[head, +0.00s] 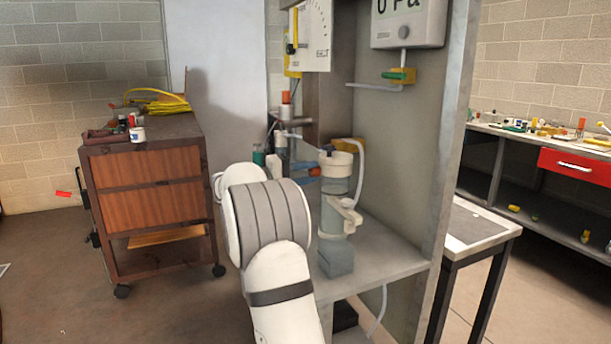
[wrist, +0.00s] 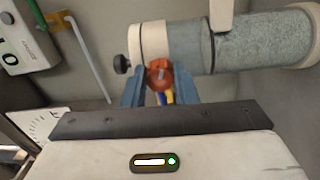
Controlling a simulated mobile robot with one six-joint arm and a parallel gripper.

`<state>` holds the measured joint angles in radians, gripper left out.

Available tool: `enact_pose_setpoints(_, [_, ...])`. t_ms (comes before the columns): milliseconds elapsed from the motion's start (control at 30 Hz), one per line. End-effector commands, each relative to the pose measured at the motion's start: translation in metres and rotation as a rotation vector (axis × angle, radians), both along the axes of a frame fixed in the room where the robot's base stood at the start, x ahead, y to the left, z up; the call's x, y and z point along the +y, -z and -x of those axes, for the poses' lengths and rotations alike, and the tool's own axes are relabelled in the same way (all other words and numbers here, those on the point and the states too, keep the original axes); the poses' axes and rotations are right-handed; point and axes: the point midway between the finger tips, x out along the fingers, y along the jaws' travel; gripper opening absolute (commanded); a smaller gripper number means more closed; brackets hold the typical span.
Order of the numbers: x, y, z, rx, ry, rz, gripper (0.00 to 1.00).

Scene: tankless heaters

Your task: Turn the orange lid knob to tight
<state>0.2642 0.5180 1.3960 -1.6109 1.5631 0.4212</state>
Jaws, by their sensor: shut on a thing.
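The orange lid knob (wrist: 159,73) is in the middle of the wrist view, between the two blue fingers of my gripper (wrist: 160,92). My gripper is shut on it. The knob sits at the side of the canister's cream lid (wrist: 154,38); any tight mark is not legible. The grey-green canister (wrist: 255,42) lies across the wrist view because the camera is turned. In the head view the canister (head: 335,205) stands upright on the cabinet shelf, and the knob (head: 314,171) shows at its left. My arm hides part of the fingers there.
A clear hose (head: 359,165) runs beside the canister to a yellow fitting (head: 348,145). A gauge panel (head: 311,35) and a pressure display (head: 408,22) are above. The cabinet's right wall (head: 455,150) is close. The shelf's front right (head: 390,262) is clear.

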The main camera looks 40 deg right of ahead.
Motion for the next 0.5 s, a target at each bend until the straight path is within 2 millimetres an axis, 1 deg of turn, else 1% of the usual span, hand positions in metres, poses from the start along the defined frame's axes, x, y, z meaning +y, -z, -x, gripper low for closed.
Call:
enact_pose_setpoints(33, [-0.0007,-0.0033,-0.0005,-0.003,-0.004,0.005,0.03])
enact_pose_setpoints(167, [-0.0007,-0.0034,-0.0005,-0.003,-0.004,0.005,0.03])
enact_pose_setpoints(200, [-0.0007,-0.0034,-0.0005,-0.003,-0.004,0.005,0.28])
enact_pose_setpoints(433, [-0.0003,-0.0018,-0.0003,0.0,-0.002,0.002,0.46])
enact_pose_setpoints(500, [-0.0001,-0.0014,-0.0004,0.0,-0.002,0.002,0.48])
